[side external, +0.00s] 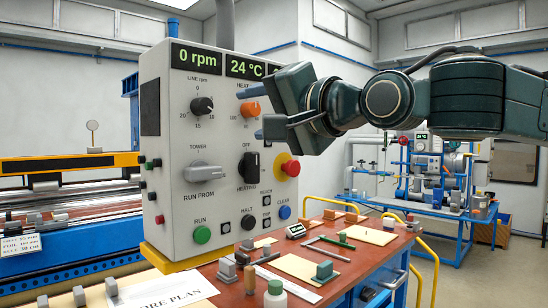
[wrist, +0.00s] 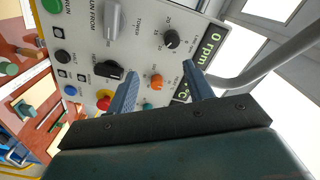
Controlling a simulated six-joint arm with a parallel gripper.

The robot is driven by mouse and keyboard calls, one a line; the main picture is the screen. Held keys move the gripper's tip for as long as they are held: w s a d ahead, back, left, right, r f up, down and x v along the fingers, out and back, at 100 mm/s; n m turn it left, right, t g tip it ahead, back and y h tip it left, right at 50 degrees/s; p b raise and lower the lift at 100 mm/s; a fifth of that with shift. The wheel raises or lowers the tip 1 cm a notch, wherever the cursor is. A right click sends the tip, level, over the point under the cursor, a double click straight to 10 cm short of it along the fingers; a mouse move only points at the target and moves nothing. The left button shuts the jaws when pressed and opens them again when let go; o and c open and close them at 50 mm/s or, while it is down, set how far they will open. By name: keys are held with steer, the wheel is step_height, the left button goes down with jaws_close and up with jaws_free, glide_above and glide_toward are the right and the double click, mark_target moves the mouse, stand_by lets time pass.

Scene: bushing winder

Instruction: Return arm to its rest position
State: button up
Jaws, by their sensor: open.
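My gripper (side external: 248,112) is at the upper right of the grey control panel (side external: 180,215), its arm reaching in from the right. Its two fingers are apart and nothing is held between them. The orange heat knob (side external: 250,108) shows between the fingers in the side view. In the wrist view, the orange knob (wrist: 156,82) also lies between the fingertips of my gripper (wrist: 161,68). I cannot tell how far the tips are from the panel. The displays (side external: 196,58) read 0 rpm and 24 °C; the rightmost display is mostly hidden behind my gripper.
The panel carries a black line rpm knob (side external: 202,106), a grey tower selector (side external: 203,173), a black heating switch (side external: 249,167) and a red stop button (side external: 290,168). A red-brown bench (side external: 385,257) with tools stands below. Space right of the panel above the bench looks clear.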

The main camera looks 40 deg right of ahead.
steer(key=s+d+f+n+g, duration=0.3)
steer(key=d+f, duration=0.3)
steer(key=f, duration=0.2)
steer(key=s+d+f+n+g, duration=0.3)
steer(key=d+f, duration=0.3)
steer(key=f, duration=0.2)
steer(key=s+d+f+n+g, duration=0.2)
steer(key=s+f+n+g, duration=0.1)
steer(key=s+f, duration=0.5)
steer(key=s+d+f+n+g, duration=0.2)
steer(key=s+f+n+g, duration=0.1)
steer(key=s+f, duration=0.4)
steer(key=shift+s+f, duration=0.4)
steer(key=shift+f, duration=0.05)
